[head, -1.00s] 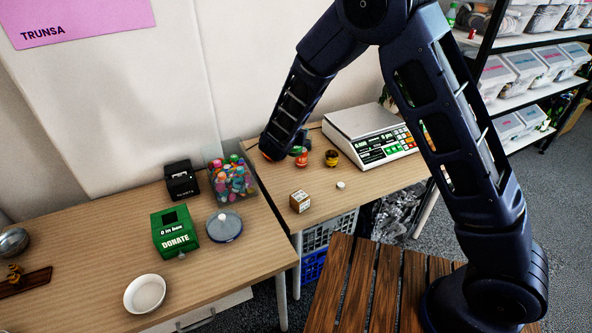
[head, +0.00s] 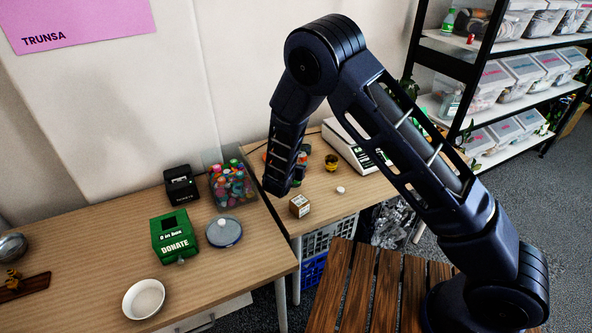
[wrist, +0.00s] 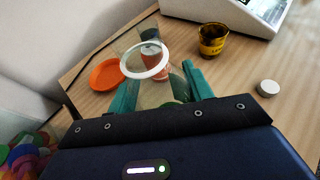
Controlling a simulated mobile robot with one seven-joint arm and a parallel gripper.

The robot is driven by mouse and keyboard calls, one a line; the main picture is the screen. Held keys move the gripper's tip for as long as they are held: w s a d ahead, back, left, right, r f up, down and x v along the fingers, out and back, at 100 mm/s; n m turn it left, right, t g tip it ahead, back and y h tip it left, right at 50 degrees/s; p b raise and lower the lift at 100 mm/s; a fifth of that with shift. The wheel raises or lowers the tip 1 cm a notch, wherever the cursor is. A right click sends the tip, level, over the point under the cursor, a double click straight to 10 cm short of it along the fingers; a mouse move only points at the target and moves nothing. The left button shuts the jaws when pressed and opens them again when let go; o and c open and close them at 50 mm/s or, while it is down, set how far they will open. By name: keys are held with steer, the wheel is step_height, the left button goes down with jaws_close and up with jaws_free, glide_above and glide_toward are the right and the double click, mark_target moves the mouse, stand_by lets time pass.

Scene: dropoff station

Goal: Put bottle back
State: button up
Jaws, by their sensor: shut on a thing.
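My gripper (wrist: 160,88) has teal fingers shut on a clear, see-through bottle (wrist: 152,95) with a white ring (wrist: 144,58) at its top end, seen in the wrist view. A red-orange can-like thing (wrist: 153,58) shows through or behind it, so the bottle's full outline is hard to tell. In the head view my gripper is above the right table, between the box of caps and the scale; my arm hides most of the bottle there. A small white cap (wrist: 267,88) lies apart on the table, also seen in the head view (head: 340,190).
A yellow-brown jar (wrist: 213,38), an orange dish (wrist: 106,74) and a scale (head: 350,150) stand on the right table. A box of coloured caps (head: 232,185) and a green donation box (head: 174,235) are left. Shelves hold bottles (head: 447,22).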

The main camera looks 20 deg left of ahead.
steer(key=shift+f, duration=1.3)
steer(key=shift+f, duration=0.1)
steer(key=o, duration=1.1)
steer(key=v, duration=1.2)
